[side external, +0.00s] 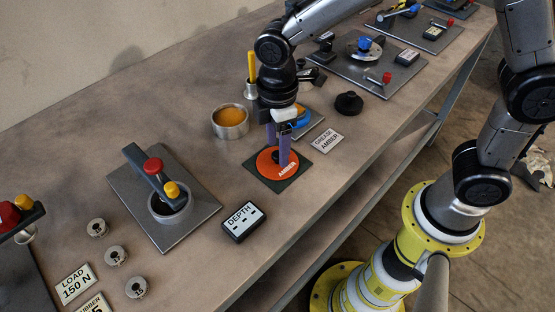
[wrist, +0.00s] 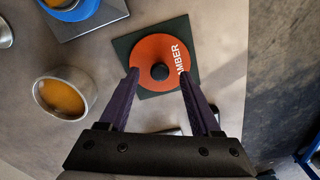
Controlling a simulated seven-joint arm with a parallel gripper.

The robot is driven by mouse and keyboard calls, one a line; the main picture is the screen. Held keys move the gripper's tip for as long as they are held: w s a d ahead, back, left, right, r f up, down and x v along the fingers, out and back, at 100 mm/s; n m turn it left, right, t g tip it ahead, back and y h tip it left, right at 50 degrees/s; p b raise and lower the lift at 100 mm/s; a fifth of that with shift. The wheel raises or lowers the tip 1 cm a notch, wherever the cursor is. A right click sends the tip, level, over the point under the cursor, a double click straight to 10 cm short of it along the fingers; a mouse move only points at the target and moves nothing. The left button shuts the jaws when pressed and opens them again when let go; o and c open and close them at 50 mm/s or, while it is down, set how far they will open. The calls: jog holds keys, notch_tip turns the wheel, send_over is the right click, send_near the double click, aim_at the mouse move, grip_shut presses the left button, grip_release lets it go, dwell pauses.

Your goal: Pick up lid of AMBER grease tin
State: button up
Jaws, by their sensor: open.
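The orange lid marked AMBER (side external: 267,160) lies flat on a dark square pad on the bench. In the wrist view the lid (wrist: 150,50) has a black knob (wrist: 160,72) at its middle. My gripper (side external: 277,156) is over the lid, pointing down, with its two purple fingers apart. In the wrist view my gripper (wrist: 160,84) has one fingertip on each side of the knob, with gaps between. I cannot tell the exact height of the fingertips above the lid. An open tin of amber grease (side external: 230,121) stands behind and left of the lid; it also shows in the wrist view (wrist: 66,94).
A GREASE AMBER label (side external: 326,140) and a black round knob piece (side external: 349,103) lie to the right. A clamp fixture on a metal plate (side external: 132,184) stands left, near several small weights. A blue-rimmed item (wrist: 70,8) is close behind.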

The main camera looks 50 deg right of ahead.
jog(key=shift+f, duration=0.75)
grip_shut()
jog(key=shift+r, duration=0.15)
